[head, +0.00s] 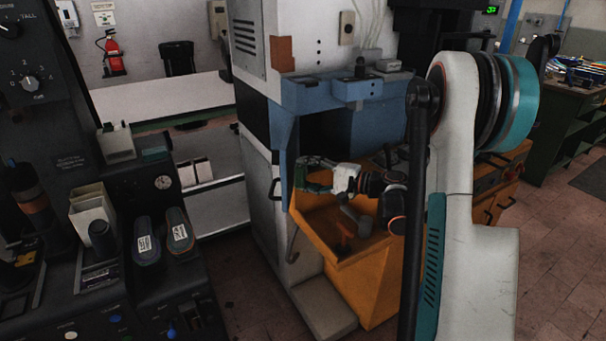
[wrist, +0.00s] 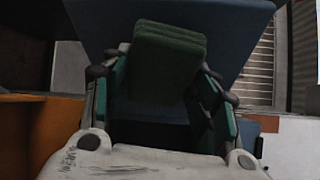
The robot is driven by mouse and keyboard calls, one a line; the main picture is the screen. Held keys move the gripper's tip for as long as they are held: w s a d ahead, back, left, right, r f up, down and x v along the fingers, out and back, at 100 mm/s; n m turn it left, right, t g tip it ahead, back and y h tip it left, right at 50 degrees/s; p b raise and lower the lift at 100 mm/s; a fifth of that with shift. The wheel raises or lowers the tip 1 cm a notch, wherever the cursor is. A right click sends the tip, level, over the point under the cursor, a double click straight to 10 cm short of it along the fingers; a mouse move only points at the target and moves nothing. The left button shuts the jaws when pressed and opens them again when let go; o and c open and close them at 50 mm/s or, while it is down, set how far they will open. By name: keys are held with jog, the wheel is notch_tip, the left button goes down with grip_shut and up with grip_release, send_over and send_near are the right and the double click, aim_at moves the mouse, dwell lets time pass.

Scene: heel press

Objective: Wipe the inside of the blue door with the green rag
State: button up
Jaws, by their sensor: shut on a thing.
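The green rag (wrist: 168,58) is a folded dark green pad between the fingers of my gripper (wrist: 160,78), which is shut on it. In the head view my gripper (head: 318,178) reaches into the machine from the right, and the rag (head: 303,172) is small and dark at its tip. The blue door (wrist: 98,22) is a broad flat panel just beyond the rag in the wrist view. In the head view it appears as a narrow upright blue panel (head: 287,150) at the left of the opening. I cannot tell whether the rag touches it.
An orange bin (head: 372,285) lies below my gripper, with tool-like parts inside. A blue ledge (head: 350,90) with a small knob overhangs the opening. A black machine (head: 100,240) with two shoes stands at the left. Tiled floor is clear at the right.

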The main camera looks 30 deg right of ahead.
jog(key=shift+s+d, duration=0.6)
jog(key=shift+d, duration=0.35)
jog(key=shift+s+d, duration=0.55)
jog(key=shift+d, duration=0.4)
jog(key=d, duration=0.1)
jog(key=s+d, duration=0.1)
jog(key=shift+s+d, duration=0.25)
jog(key=shift+d, duration=0.05)
